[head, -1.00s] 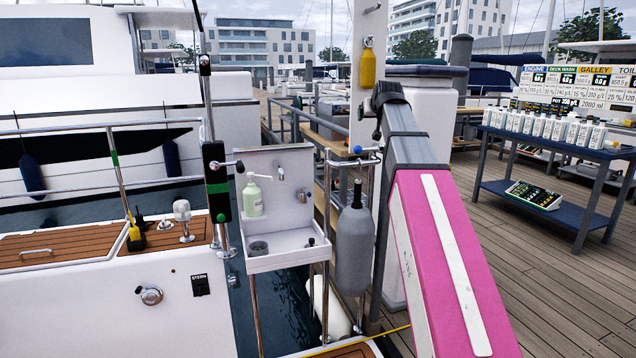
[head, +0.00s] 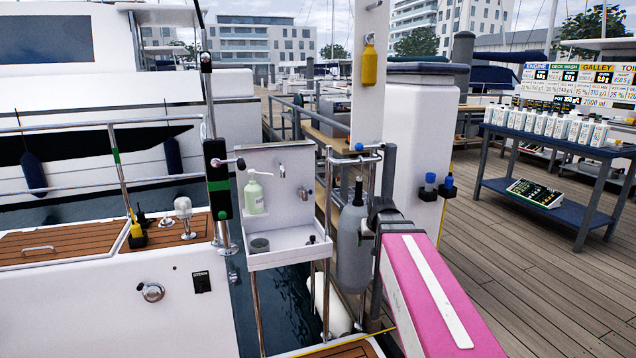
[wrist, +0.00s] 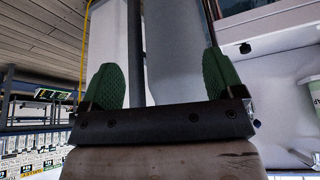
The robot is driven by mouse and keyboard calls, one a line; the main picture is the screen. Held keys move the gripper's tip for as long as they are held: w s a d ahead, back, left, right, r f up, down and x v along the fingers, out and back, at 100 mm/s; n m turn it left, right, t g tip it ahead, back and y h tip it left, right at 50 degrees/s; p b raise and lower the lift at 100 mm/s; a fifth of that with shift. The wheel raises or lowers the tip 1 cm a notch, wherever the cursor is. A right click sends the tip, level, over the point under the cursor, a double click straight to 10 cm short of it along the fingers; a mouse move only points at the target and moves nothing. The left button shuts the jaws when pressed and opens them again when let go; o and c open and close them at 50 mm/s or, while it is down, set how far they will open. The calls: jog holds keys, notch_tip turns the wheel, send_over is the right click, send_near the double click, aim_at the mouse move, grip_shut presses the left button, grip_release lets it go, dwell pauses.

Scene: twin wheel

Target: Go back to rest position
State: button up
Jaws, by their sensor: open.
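My gripper (wrist: 163,84) shows in the wrist view with its two green ridged fingers wide apart. Nothing is clamped between them; pale and grey surfaces lie beyond. In the head view, my pink arm reaches in from the lower right and its dark end (head: 381,214) is beside the large grey bottle (head: 354,247). The fingertips are hard to make out there, and I cannot tell whether they touch the bottle.
A white sink (head: 288,254) with a green soap bottle (head: 253,194) stands left of the grey bottle. A yellow bottle (head: 369,66) hangs on the post above. A blue table (head: 548,206) with several white bottles stands at right. Decking between is clear.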

jog(key=s+f+g, duration=0.4)
jog(key=s+f, duration=1.2)
jog(key=f, duration=0.1)
jog(key=shift+s+g, duration=0.2)
jog(key=shift+g, duration=0.2)
dwell(1.8)
